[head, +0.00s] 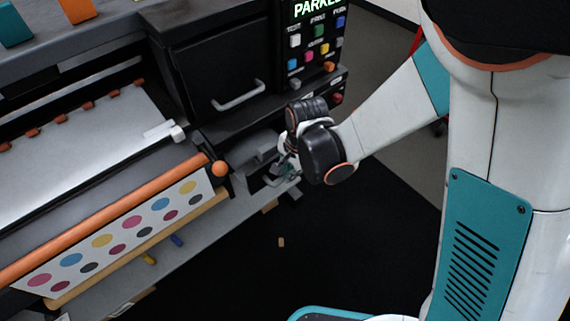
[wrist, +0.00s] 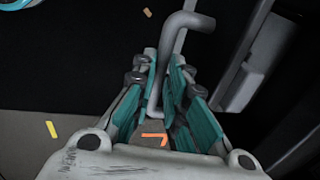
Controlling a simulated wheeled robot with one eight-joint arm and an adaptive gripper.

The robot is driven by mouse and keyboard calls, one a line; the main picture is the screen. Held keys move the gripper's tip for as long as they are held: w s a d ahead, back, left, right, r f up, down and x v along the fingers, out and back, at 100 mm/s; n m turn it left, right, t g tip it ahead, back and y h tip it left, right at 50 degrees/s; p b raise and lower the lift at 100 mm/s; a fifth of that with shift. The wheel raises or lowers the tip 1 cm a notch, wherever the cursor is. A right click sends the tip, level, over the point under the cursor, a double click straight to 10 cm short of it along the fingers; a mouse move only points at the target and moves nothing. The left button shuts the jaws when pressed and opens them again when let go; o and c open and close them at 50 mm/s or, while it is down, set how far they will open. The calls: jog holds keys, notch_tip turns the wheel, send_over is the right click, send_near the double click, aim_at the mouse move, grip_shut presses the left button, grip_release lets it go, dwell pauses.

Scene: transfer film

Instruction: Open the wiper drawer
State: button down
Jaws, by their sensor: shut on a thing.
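My gripper (head: 288,168) is at the small low compartment under the printer's right end, in the head view. In the wrist view its teal fingers (wrist: 162,92) are closed around a grey bent bar handle (wrist: 187,22). The handle's upper bend sticks out beyond the fingertips. The grey drawer (head: 262,152) behind my gripper is partly hidden by it and by shadow. I cannot tell how far the drawer stands out. A grey block-like part (wrist: 243,78) shows to the right of my fingers in the wrist view.
A larger closed black drawer or door with a light bar handle (head: 240,96) is above. The control panel (head: 317,45) with coloured buttons stands to its right. An orange roller (head: 120,212) and dotted sheet (head: 125,229) are at left. Small scraps lie on the dark floor.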

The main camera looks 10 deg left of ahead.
jog(key=c, duration=1.6)
grip_release()
notch_tip(320, 180, up, 7)
jog(key=s+d, duration=0.1)
jog(key=shift+r, duration=0.2)
